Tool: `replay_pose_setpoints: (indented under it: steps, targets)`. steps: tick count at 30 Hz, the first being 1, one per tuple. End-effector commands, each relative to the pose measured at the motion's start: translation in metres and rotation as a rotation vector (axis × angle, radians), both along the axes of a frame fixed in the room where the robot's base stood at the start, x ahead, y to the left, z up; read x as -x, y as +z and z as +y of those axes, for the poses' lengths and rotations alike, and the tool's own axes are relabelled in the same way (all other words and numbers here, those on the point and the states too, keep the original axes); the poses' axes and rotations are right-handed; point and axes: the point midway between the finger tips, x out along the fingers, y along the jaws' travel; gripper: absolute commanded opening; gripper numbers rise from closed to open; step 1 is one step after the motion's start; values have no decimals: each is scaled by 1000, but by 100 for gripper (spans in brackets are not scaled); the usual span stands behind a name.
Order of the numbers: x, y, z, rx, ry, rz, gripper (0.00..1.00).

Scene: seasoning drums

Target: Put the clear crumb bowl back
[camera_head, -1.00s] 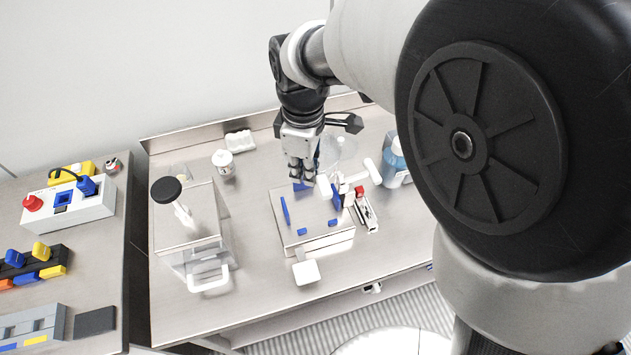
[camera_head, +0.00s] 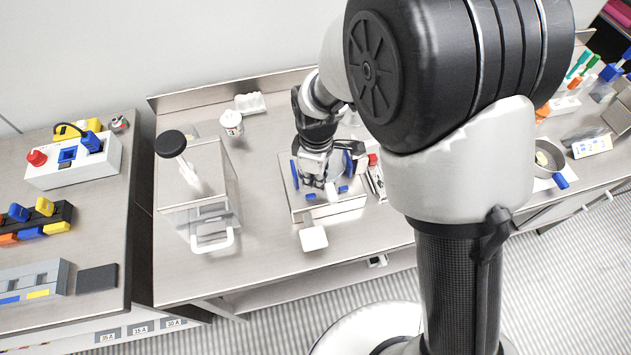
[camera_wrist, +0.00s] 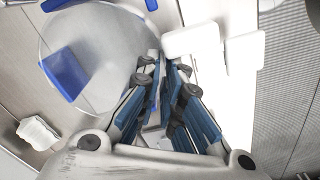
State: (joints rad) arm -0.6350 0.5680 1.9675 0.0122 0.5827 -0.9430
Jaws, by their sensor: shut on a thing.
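The clear crumb bowl (camera_wrist: 110,55) shows in the wrist view as a see-through round shape beside my fingers. In the head view it is faint and mostly hidden behind my gripper (camera_head: 318,182). My gripper (camera_wrist: 163,100) is shut on the bowl's near edge; the exact contact is hard to see. The bowl is over the low metal platform (camera_head: 299,204), between its upright blue guides (camera_head: 294,172). A blue guide also shows through or beside the bowl in the wrist view (camera_wrist: 66,74). I cannot tell whether the bowl touches the platform.
A metal box with a black knob (camera_head: 171,143) stands left of the platform. A white-lidded jar (camera_head: 232,124) and a white rack (camera_head: 250,103) stand behind it. A white pad (camera_head: 314,238) juts out in front of the platform. The bench front between box and platform is clear.

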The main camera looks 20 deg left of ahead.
Motion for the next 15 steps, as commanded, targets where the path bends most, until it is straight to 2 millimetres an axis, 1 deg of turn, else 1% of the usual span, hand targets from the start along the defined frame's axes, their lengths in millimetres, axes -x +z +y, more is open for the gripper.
replay_pose_setpoints:
  steps: [1,3,11,15]
  targets:
    - [1,-11,-1,2,0,3,0]
    - [1,-19,0,1,0,2,0]
    - [0,-20,0,0,0,0,0]
    - [0,-24,0,0,0,0,0]
